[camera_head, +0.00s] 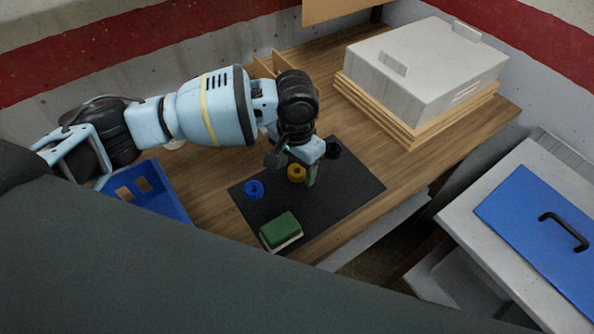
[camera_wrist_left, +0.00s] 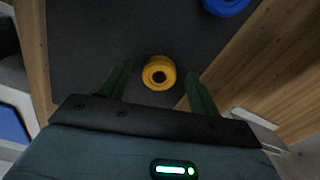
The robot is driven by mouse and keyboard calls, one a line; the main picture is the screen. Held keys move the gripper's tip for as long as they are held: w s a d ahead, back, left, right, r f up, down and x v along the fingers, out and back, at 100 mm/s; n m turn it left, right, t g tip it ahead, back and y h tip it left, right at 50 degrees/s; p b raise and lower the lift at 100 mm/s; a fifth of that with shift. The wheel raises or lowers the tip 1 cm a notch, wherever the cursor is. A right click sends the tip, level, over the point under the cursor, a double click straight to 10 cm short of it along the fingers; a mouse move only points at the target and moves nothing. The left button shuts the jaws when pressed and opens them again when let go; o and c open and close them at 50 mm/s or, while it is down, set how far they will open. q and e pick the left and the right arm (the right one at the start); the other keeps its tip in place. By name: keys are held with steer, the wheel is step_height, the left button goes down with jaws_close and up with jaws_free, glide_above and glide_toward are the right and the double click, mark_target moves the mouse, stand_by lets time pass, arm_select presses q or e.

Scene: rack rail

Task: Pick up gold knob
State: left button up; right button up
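In the left wrist view the gold knob (camera_wrist_left: 159,73) lies between and just beyond the tips of my left gripper (camera_wrist_left: 157,80). The left gripper's two green fingers are spread apart with nothing held between them. In the head view my left gripper (camera_head: 296,172) is over the mat, close to the gold knob, and partly covers that area. My right gripper is not in view.
On the mat are a blue knob (camera_head: 254,190), a black knob (camera_head: 333,149) and a green block (camera_head: 281,229). A blue bin (camera_head: 176,205) stands left. A grey case (camera_head: 425,70) sits on wooden boards behind right. The mat's right part is clear.

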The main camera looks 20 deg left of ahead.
mark_target(297, 170)
arm_select(q)
steer(key=c, duration=1)
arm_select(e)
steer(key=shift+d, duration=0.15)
arm_select(q)
steer(key=shift+r, duration=0.15)
steer(key=shift+r, duration=0.6)
step_height(297, 170, up, 2)
steer(key=shift+r, duration=0.15)
steer(key=s+d, duration=0.3)
steer(key=s+d+p, duration=0.1)
steer(key=s+d, duration=0.2)
steer(key=s, duration=0.1)
steer(key=s+d+r, duration=0.1)
steer(key=s+d, duration=0.2)
steer(key=d, duration=0.1)
steer(key=shift+s+r, duration=0.1)
steer(key=shift+s, duration=0.1)
steer(key=shift+s+d, duration=0.55)
steer(key=shift+s, duration=0.05)
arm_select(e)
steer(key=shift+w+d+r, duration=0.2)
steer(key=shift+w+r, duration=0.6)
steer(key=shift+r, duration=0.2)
